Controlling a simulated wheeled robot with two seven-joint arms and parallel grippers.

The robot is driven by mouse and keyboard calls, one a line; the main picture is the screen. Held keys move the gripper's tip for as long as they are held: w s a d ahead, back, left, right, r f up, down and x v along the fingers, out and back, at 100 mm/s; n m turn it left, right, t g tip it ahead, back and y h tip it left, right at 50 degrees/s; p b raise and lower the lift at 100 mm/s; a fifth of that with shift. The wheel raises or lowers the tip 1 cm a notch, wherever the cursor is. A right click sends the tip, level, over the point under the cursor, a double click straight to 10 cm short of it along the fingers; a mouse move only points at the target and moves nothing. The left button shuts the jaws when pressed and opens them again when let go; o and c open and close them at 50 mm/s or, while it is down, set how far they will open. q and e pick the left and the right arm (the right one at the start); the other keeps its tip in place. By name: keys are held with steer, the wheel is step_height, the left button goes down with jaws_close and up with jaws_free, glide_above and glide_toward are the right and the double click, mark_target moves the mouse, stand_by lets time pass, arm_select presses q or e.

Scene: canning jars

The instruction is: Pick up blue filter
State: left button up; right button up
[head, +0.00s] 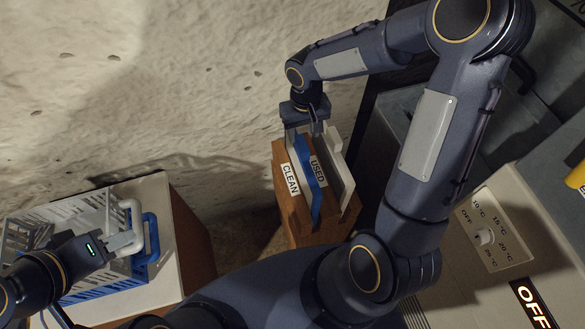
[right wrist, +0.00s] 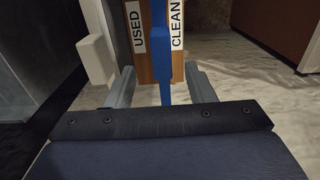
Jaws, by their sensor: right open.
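The blue filter (head: 308,180) is a thin upright plate in a wooden rack (head: 282,205), between the CLEAN (head: 290,179) and USED (head: 318,170) labels. My right gripper (head: 305,129) is at the filter's upper end. In the right wrist view, the blue filter (right wrist: 160,60) shows edge-on between the two spread fingers of my right gripper (right wrist: 161,88), with a gap on each side. My left gripper (head: 125,243) is at the white handle (head: 131,216) of a basket; whether it is closed on the handle is unclear.
A pale filter (head: 337,158) stands in the rack on the USED side, close to the right gripper; it shows in the wrist view (right wrist: 96,60). A grey and blue basket (head: 92,216) sits on a white-topped cabinet at left. A panel with a temperature dial (head: 484,238) is at right.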

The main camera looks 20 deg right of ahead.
mark_target(303, 145)
steer(key=f, duration=0.7)
steer(key=shift+s+a+f, duration=0.1)
steer(key=shift+s+f, duration=0.1)
steer(key=shift+f, duration=0.1)
jaws_close()
